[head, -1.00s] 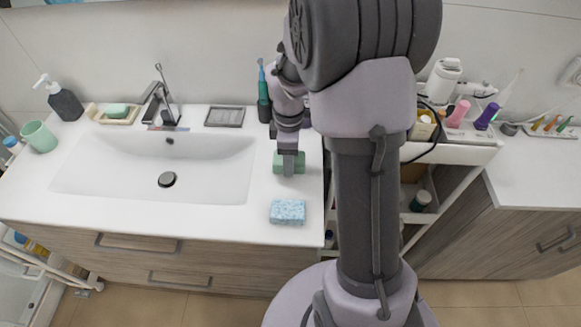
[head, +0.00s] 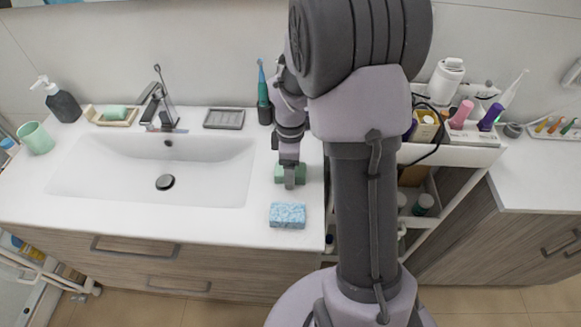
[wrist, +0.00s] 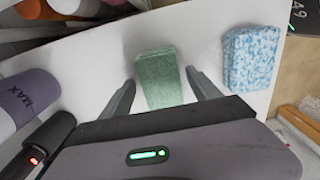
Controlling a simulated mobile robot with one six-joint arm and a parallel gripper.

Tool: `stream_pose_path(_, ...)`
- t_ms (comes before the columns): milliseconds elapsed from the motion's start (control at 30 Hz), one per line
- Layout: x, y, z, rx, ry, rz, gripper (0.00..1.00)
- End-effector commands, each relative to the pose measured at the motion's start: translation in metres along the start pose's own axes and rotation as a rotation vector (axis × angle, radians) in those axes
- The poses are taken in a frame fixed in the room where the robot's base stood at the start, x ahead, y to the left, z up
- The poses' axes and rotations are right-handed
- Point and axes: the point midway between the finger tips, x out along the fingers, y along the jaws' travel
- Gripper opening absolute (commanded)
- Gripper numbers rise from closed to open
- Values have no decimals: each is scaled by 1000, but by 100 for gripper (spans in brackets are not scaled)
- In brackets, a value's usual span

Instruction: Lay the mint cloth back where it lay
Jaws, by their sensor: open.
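The mint cloth (head: 281,174) is a folded green block on the white counter, right of the basin and behind the blue speckled sponge. In the wrist view the cloth (wrist: 161,82) lies between my two fingers. My gripper (wrist: 161,79) is open, with a narrow gap between each finger and the cloth's sides. In the head view my gripper (head: 289,184) reaches down over the cloth and hides its middle.
The blue speckled sponge (head: 288,215) lies just in front of the cloth. A grey tray (head: 224,118) and a dark toothbrush holder (head: 264,112) stand behind. The basin (head: 150,172) is at left, a white cart (head: 455,157) at right.

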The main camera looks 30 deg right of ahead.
Motion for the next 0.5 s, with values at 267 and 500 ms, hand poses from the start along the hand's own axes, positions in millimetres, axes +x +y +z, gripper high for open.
stream_pose_path(267, -81, 1, 0, 0, 1, 4, 72)
stream_pose_path(500, -119, 0, -1, 5, 2, 4, 72)
